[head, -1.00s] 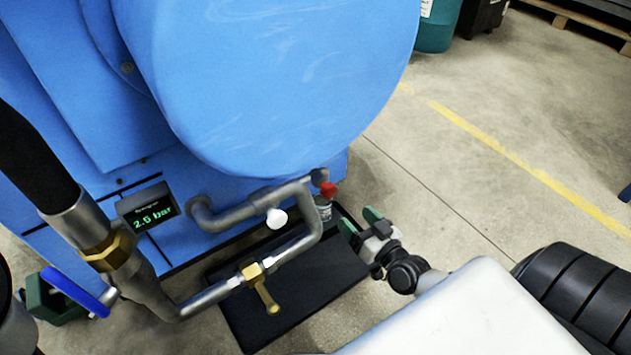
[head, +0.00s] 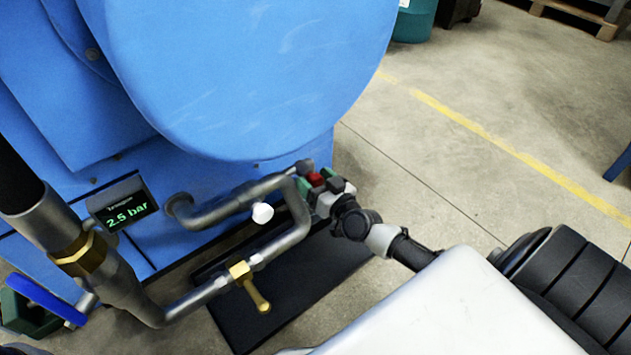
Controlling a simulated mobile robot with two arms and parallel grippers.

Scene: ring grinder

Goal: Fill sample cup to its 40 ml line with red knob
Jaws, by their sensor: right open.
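The red knob (head: 316,179) sits near the end of the grey pipe, at the lower right of the blue machine. My right gripper (head: 318,184) is at the red knob, its green-tipped fingers on either side of it. It is open, and I cannot tell whether the fingers touch the knob. My left gripper is not in view.
A black tray (head: 330,262) lies below. A display (head: 122,206) reads 2.5 bar. Free floor lies right.

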